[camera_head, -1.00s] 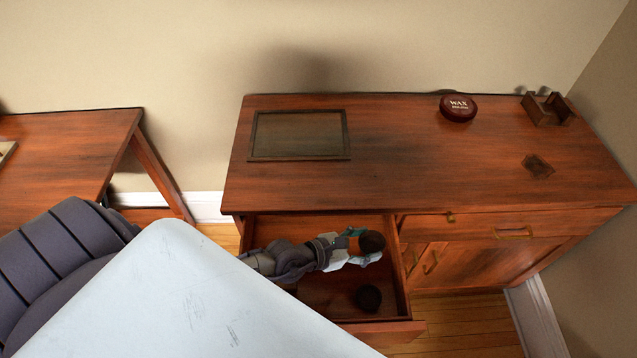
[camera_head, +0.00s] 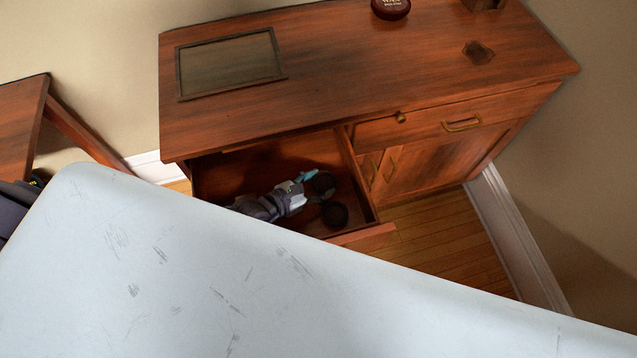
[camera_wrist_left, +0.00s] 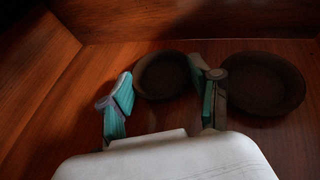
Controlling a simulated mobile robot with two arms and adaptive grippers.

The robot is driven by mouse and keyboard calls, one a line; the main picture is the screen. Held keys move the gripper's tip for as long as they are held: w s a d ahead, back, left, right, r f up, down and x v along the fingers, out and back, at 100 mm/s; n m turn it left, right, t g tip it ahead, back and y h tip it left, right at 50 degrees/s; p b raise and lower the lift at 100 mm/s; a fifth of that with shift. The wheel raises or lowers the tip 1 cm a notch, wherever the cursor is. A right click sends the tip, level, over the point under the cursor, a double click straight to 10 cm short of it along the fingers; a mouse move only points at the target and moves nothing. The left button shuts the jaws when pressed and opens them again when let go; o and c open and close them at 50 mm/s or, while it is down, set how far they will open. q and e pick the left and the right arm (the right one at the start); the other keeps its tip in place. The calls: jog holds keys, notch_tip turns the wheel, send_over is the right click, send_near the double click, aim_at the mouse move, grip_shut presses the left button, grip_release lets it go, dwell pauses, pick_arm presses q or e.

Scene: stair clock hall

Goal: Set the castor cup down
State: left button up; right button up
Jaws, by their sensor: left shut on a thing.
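My left gripper (camera_head: 306,181) reaches down into the open drawer (camera_head: 232,172) of the wooden cabinet. It is shut on a dark round castor cup (camera_head: 323,185), which shows between the two teal-padded fingers in the left wrist view (camera_wrist_left: 160,72). The held cup is low inside the drawer; I cannot tell whether it touches the floor. A second dark cup (camera_head: 335,214) lies on the drawer floor close beside it, and shows right of the fingers in the left wrist view (camera_wrist_left: 265,85). My right gripper is not in view.
The cabinet top (camera_head: 350,75) carries a dark framed panel (camera_head: 230,63), a wax tin (camera_head: 391,8) and a small dark piece (camera_head: 478,52). The drawer's right wall (camera_head: 357,178) is near the cups. Another wooden table (camera_head: 22,120) stands at left. My own pale body covers the foreground.

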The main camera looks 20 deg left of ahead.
pick_arm(q)
jog(key=shift+f, duration=0.15)
jog(key=o, duration=0.8)
jog(key=shift+c, duration=0.2)
jog(key=shift+r, duration=0.3)
jog(key=v, duration=1.2)
jog(key=shift+f, duration=0.1)
jog(key=shift+p, duration=0.35)
